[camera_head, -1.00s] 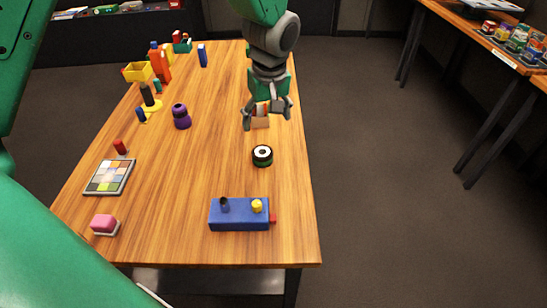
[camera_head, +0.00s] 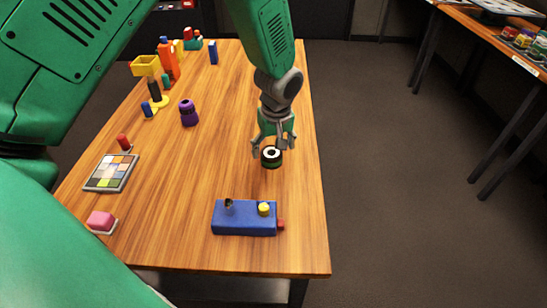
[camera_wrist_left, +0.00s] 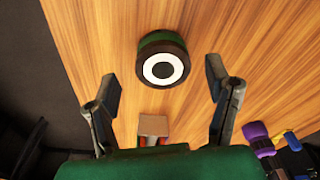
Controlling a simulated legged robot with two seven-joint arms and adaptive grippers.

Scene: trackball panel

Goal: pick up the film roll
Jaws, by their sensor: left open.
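The film roll (camera_head: 271,158) is a short round black and green thing with a white ring on top and a dark centre. It lies on the wooden table (camera_head: 235,110) near its right edge. My left gripper (camera_head: 273,147) is at the roll, with its fingers open and partly over it. In the left wrist view the roll (camera_wrist_left: 162,63) lies just beyond the fingertips, about midway between them, and the open gripper (camera_wrist_left: 162,86) holds nothing. Contact cannot be told. My right gripper is not in view.
A blue box (camera_head: 244,218) with knobs stands nearer the front. A purple object (camera_head: 189,113) and a colour-patch panel (camera_head: 111,172) are to the left. A small tan block (camera_wrist_left: 153,125) lies between the fingers in the wrist view.

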